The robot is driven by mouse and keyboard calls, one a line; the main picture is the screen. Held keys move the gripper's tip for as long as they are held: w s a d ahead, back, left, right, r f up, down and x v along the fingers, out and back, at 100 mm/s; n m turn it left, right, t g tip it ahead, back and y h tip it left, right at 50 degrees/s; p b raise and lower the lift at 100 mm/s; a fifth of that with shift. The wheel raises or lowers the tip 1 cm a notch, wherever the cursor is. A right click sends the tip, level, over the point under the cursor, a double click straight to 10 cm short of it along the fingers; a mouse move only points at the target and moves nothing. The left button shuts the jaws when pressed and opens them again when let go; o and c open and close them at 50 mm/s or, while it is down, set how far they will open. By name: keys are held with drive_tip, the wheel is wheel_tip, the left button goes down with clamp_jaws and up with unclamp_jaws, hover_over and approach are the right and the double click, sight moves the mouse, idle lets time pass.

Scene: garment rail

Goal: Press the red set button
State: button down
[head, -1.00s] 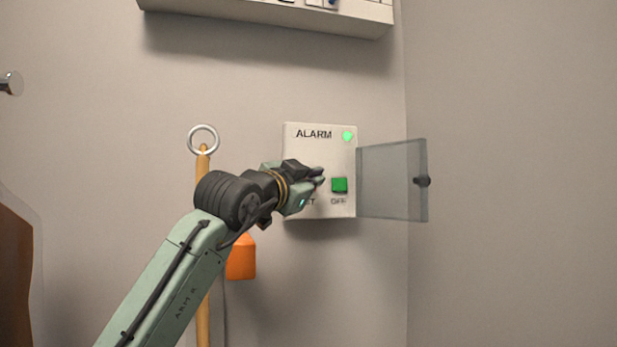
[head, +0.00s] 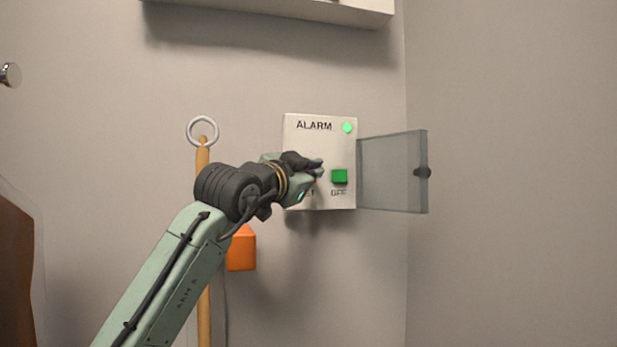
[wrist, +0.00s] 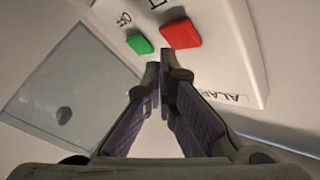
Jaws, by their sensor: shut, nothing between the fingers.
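The alarm panel (head: 320,137) is a pale box on the wall, with a green light (head: 348,127) lit at its top right. The red set button (wrist: 181,31) shows in the wrist view, just beyond my fingertips; in the head view my gripper hides it. A green off button (head: 339,176) sits beside it and also shows in the wrist view (wrist: 139,43). My gripper (head: 319,168) is shut and empty, its tips at the panel's left half; in the wrist view the closed tips (wrist: 161,68) lie close below the red button. I cannot tell whether they touch the panel.
A clear cover (head: 392,172) with a dark knob stands open at the panel's right. A wooden pole with a ring (head: 203,132) and an orange block (head: 241,249) are behind my arm. A pale shelf (head: 270,22) is above. The right wall is bare.

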drive_tip(key=shift+w+r+p, duration=0.1)
drive_tip(key=shift+w+p, duration=0.05)
drive_tip(key=shift+p, duration=0.15)
drive_tip(key=shift+w+a, duration=0.1)
drive_tip(key=shift+w, duration=0.2)
drive_tip(key=shift+w+a+p, duration=0.2)
drive_tip(key=shift+w+p, duration=0.15)
drive_tip(key=shift+p, duration=0.35)
idle(0.6)
drive_tip(key=shift+s+d, duration=0.1)
drive_tip(key=shift+s, duration=0.05)
drive_tip(key=shift+s+d+b, duration=0.2)
drive_tip(key=shift+s+b, duration=0.15)
drive_tip(key=shift+s, duration=0.25)
drive_tip(key=s, duration=0.1)
drive_tip(key=s+d+b, duration=0.1)
drive_tip(key=s, duration=0.1)
drive_tip(key=s+b, duration=0.1)
drive_tip(key=shift+s+d, duration=0.3)
drive_tip(key=shift+s, duration=0.1)
